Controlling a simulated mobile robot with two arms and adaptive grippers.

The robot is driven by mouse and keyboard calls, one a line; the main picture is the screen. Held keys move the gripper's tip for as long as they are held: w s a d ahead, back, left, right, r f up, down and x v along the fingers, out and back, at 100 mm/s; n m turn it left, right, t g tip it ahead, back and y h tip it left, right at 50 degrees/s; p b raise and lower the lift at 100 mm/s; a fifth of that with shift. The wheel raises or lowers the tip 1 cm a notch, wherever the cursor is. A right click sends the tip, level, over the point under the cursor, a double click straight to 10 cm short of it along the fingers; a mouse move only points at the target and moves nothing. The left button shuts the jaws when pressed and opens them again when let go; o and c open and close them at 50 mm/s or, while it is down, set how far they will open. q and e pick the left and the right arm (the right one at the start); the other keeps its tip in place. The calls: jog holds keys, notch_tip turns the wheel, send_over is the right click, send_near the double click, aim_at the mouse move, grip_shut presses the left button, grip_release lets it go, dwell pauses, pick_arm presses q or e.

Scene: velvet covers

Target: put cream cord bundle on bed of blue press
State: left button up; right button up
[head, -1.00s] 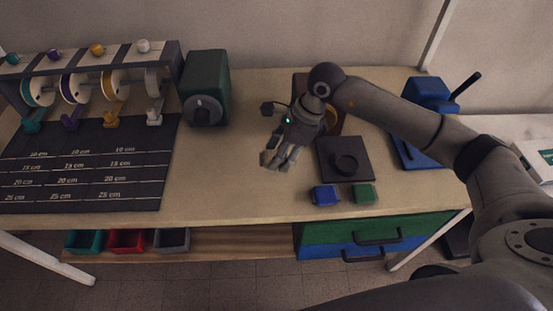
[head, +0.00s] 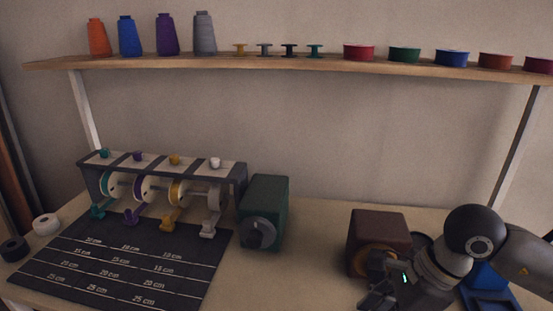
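The blue press (head: 490,290) stands at the right edge of the bench, largely hidden behind my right arm and cut by the picture's lower edge. I cannot make out a cream cord bundle. My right gripper (head: 376,287) is at the bottom of the head view, in front of the brown box with a round front (head: 378,232) and left of the press. Its fingers are dark and partly cut off, so I cannot tell whether they are open or hold anything. My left gripper is not in view.
A rack of reels (head: 165,185) stands behind a dark measuring mat (head: 120,260) at left. A green box with a dial (head: 265,210) stands beside it. A high shelf (head: 300,65) holds cones, spools and round tins. Bare bench (head: 310,260) shows between green and brown boxes.

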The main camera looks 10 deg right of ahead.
jog(key=n, duration=0.1)
jog(key=f+n+g, duration=0.1)
jog(key=n, duration=0.1)
jog(key=n+g, duration=0.1)
jog(key=n, duration=0.1)
jog(key=shift+a+f+p, duration=0.2)
jog(key=shift+a+p, duration=0.1)
jog(key=shift+a, duration=0.05)
jog(key=n, duration=0.1)
jog(key=n+g, duration=0.1)
jog(key=n, duration=0.1)
jog(key=f+n, duration=0.1)
jog(key=n, duration=0.1)
jog(key=shift+a+g+h, duration=0.3)
jog(key=shift+a+g, duration=0.05)
jog(key=shift+g, duration=0.05)
jog(key=n, duration=0.2)
jog(key=n+h, duration=0.1)
jog(key=n, duration=0.1)
jog(key=n+g, duration=0.1)
jog(key=n, duration=0.1)
jog(key=shift+s+a+f+h+p, duration=0.1)
jog(key=shift+a+f+h+p, duration=0.15)
jog(key=shift+f+h+p, duration=0.15)
jog(key=n+h, duration=0.1)
jog(key=n, duration=0.3)
jog(key=shift+f+n+g+h, duration=0.1)
jog(key=shift+n+g+h, duration=0.2)
jog(key=shift+n+h, duration=0.1)
jog(key=shift+s, duration=0.1)
